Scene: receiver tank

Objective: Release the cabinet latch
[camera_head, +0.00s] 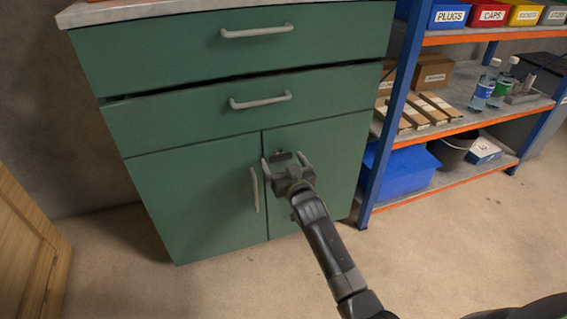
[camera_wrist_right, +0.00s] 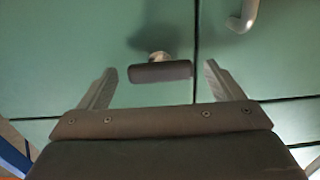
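The green cabinet (camera_head: 190,195) stands ahead, with two drawers above two doors, all looking closed. The latch (camera_wrist_right: 160,71) is a dark bar on a round metal stem on one door, close to the gap between the doors. A small dark part of it shows in the head view (camera_head: 280,153), largely hidden by my gripper. My right gripper (camera_head: 284,160) is open at the upper part of the right door. In the wrist view its fingers (camera_wrist_right: 158,80) stand apart on either side of the latch bar, with clear gaps to it. My left gripper is not in view.
A curved door handle (camera_head: 255,190) is on the left door, close to my right gripper. Drawer handles (camera_head: 258,101) stick out above. A blue and orange shelf rack (camera_head: 390,110) stands close on the right. A wooden piece (camera_head: 30,250) is at far left.

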